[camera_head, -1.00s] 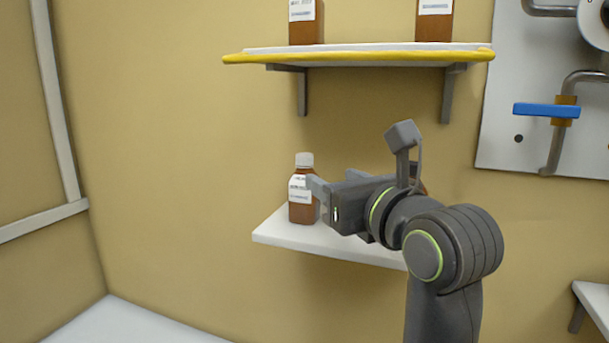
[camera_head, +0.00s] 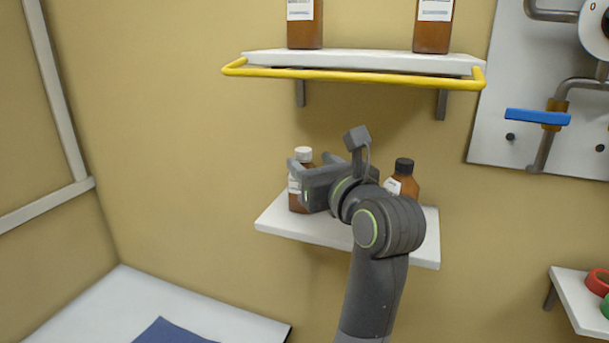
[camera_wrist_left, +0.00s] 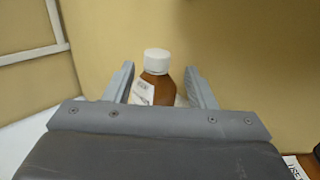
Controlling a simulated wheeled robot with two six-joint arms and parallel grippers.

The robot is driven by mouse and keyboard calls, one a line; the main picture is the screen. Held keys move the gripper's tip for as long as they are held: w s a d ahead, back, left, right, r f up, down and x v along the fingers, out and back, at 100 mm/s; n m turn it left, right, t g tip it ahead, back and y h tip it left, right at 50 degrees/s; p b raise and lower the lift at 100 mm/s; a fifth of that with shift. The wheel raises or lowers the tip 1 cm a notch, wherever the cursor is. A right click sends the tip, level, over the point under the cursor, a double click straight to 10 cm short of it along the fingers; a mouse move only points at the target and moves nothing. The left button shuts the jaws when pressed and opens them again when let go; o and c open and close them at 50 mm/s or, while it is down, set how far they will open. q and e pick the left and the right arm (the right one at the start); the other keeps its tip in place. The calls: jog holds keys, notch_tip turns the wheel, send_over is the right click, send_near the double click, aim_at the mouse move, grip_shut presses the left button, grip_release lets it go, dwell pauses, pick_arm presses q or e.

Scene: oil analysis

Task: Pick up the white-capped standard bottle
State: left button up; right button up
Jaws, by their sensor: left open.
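The white-capped brown bottle (camera_head: 303,157) stands upright on the left part of the lower white shelf (camera_head: 330,232). My left gripper (camera_head: 294,172) is at the bottle, and its fingers partly hide the label and body in the head view. In the left wrist view the bottle (camera_wrist_left: 156,85) shows between the two open fingers of the left gripper (camera_wrist_left: 160,85), with visible room on its right side. I cannot tell whether a finger touches it. My right gripper is not in view.
A black-capped brown bottle (camera_head: 403,180) stands on the same shelf, close to my left wrist. Above is a shelf with a yellow rail (camera_head: 350,75) and two brown bottles. A panel with a blue-handled valve (camera_head: 538,117) is at the right. A side shelf (camera_head: 580,303) holds coloured rings.

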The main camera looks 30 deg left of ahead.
aim_at(306, 158)
pick_arm(q)
jog(key=x, duration=0.1)
jog(key=p+x, duration=0.2)
jog(key=shift+s+a+r, duration=0.15)
jog(key=shift+r, duration=0.1)
jog(key=shift+a+f, duration=0.15)
jog(key=shift+a, duration=0.15)
jog(key=shift+d, duration=0.1)
jog(key=shift+c, duration=0.4)
jog(key=c, duration=1)
grip_shut()
